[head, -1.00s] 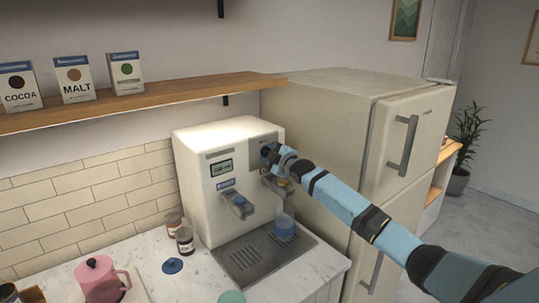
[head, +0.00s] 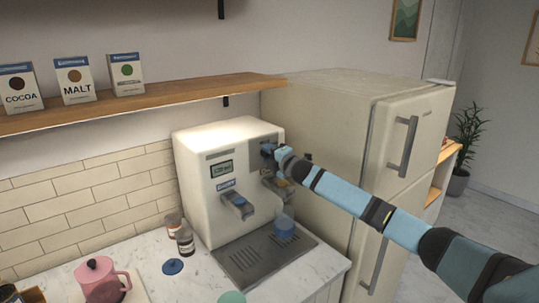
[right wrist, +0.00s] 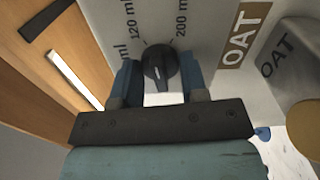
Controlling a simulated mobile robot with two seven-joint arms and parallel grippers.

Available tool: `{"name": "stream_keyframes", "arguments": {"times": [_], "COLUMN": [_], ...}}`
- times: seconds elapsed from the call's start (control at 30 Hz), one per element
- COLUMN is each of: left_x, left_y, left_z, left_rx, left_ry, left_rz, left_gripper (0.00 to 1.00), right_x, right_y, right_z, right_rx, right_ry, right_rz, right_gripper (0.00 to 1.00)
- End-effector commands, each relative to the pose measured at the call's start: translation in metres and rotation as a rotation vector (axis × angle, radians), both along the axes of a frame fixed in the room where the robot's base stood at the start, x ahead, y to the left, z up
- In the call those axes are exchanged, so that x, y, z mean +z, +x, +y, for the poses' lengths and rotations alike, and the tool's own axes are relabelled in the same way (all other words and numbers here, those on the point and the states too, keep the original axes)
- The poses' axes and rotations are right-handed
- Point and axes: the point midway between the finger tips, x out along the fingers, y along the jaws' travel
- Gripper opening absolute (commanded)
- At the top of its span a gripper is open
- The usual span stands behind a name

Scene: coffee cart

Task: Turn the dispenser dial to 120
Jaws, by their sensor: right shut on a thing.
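The white dispenser (head: 208,198) stands on the counter against the wall. Its black dial (right wrist: 160,68) shows in the right wrist view, with printed "120 ml" and "200 ml" marks beyond it. I cannot tell for sure which mark it points at. My right gripper (right wrist: 161,84) is shut on the dial, one blue finger on each side. In the head view the right gripper (head: 272,151) is at the upper right of the dispenser's front and hides the dial. The lit display (head: 222,168) is too small to read surely. My left gripper is not in view.
The fridge (head: 330,120) is close on the right, and a wooden shelf (head: 150,97) runs above. Brown bottles (head: 185,240) and a pink jug (head: 97,280) stand to the left.

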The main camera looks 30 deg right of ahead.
Motion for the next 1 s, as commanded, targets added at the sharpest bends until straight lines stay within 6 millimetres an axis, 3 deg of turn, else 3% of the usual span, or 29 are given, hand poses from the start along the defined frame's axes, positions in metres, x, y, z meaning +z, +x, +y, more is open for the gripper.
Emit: {"name": "stream_keyframes", "arguments": {"times": [0.5,1.0], "left_x": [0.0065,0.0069], "left_y": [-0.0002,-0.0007], "left_z": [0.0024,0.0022], "left_rx": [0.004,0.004], "left_ry": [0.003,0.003], "left_rz": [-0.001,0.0], "left_gripper": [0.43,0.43], "right_x": [0.0006,0.0004], "right_y": [0.0,0.0], "right_z": [-0.0006,-0.0006], "right_rx": [-0.001,-0.001], "right_ry": [-0.346,-0.414], "right_rz": [-0.027,-0.033], "right_gripper": [0.17,0.17]}}
